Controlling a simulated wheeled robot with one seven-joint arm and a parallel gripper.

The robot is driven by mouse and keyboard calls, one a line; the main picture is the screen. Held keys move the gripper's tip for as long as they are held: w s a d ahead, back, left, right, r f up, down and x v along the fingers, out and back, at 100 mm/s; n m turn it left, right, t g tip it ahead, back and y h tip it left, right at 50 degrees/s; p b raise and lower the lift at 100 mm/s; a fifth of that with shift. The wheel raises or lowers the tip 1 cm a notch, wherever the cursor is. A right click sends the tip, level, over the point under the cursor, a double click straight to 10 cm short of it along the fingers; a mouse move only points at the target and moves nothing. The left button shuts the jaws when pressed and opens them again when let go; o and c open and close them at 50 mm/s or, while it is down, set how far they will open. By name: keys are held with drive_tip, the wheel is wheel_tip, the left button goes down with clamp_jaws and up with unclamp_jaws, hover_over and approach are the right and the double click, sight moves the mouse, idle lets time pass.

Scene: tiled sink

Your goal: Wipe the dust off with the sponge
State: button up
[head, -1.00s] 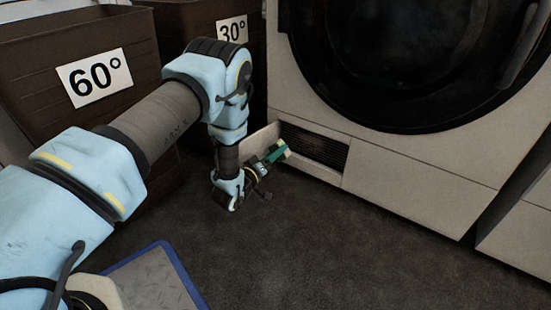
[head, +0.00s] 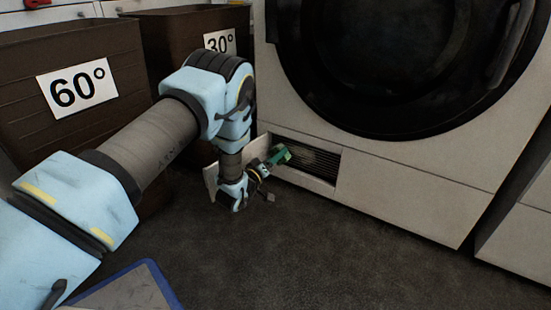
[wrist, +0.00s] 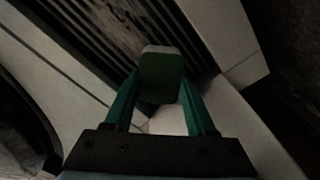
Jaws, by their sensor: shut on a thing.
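My gripper (head: 277,156) is shut on a sponge (wrist: 161,68), with one green finger on each side of it in the wrist view. The sponge has a green body and a pale end edge. It is at the left part of a dark slatted filter opening (head: 318,162), low on the front of the washing machine. The slats also show in the wrist view (wrist: 88,28). Pale, mottled patches like dust lie on the slats there. I cannot tell whether the sponge touches them. In the head view the sponge is mostly hidden by my gripper.
The white machine (head: 400,185) with a dark round door stands at right. An open pale flap (head: 258,150) is beside the opening. Brown bins marked 60° (head: 30,125) and 30° (head: 185,40) stand at left. A blue-edged mat (head: 125,290) lies in front. Dark floor (head: 330,260) is clear.

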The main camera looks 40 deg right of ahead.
sight(314, 158)
drive_tip(key=shift+x, duration=1)
idle(0.5)
drive_tip(key=shift+s, duration=0.1)
drive_tip(key=shift+s+d+p, duration=0.15)
drive_tip(key=shift+s+p, duration=0.2)
drive_tip(key=shift+s, duration=0.45)
drive_tip(key=shift+s+d+p, duration=0.2)
drive_tip(key=shift+s+p, duration=0.15)
drive_tip(key=shift+s, duration=0.4)
drive_tip(key=shift+s+d+p, duration=0.1)
drive_tip(key=shift+s+d, duration=0.1)
drive_tip(key=shift+s, duration=0.45)
drive_tip(key=shift+s+d+p, duration=0.15)
drive_tip(key=shift+s+d, duration=0.05)
drive_tip(key=shift+s, duration=0.45)
drive_tip(key=shift+s+d+p, duration=0.1)
drive_tip(key=shift+s+d, duration=0.15)
drive_tip(key=shift+s, duration=0.4)
drive_tip(key=shift+s+d+p, duration=0.2)
drive_tip(key=shift+s, duration=0.7)
drive_tip(key=shift+s+d+p, duration=0.2)
drive_tip(key=shift+s, duration=0.65)
drive_tip(key=shift+w+d, duration=0.1)
